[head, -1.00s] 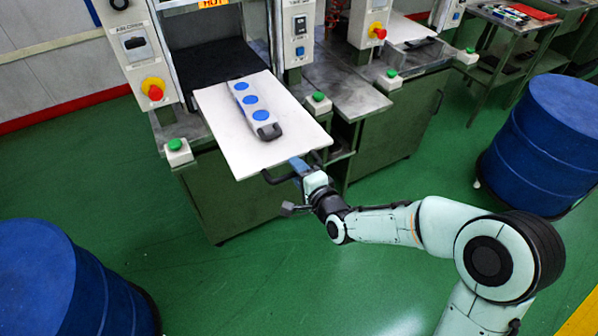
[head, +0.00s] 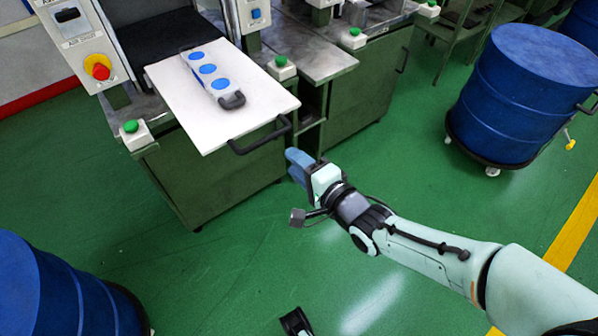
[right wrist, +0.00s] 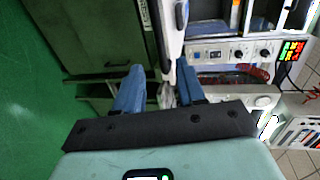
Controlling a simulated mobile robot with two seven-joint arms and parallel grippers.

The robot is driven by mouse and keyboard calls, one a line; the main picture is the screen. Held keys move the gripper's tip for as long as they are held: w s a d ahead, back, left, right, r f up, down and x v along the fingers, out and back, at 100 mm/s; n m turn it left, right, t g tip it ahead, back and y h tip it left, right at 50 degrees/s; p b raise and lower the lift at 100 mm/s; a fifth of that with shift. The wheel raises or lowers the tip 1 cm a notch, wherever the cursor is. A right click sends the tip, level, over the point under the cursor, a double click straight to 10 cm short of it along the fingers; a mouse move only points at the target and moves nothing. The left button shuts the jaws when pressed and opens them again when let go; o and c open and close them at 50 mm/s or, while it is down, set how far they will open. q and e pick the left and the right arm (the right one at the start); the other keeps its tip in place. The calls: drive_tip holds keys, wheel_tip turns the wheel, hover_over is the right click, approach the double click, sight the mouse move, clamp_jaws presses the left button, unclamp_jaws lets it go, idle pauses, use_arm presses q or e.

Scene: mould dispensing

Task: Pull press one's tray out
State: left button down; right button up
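Press one's white tray (head: 180,105) sticks well out of the press (head: 160,35) at the upper left of the head view. A pale mould with blue round spots (head: 209,72) and a dark handle lies on it. The tray's black handle (head: 262,135) is free at its front edge. My right gripper (head: 298,163), with blue fingers, is in front of and a little below the handle, apart from it. The right wrist view shows its fingers (right wrist: 158,88) spread and empty, with the tray edge-on (right wrist: 171,40) beyond them.
A blue drum (head: 525,90) on a wheeled base stands at the right, another (head: 55,290) at the lower left. A second green press bench (head: 360,90) is right of press one. The green floor between is clear.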

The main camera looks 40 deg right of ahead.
use_arm(q)
drive_tip(key=shift+w+a+f+t+b, duration=0.35)
drive_tip(key=shift+w+f, duration=0.3)
drive_tip(key=shift+w, duration=0.25)
use_arm(e)
drive_tip(key=shift+s+d, duration=0.1)
drive_tip(key=shift+s, duration=0.3)
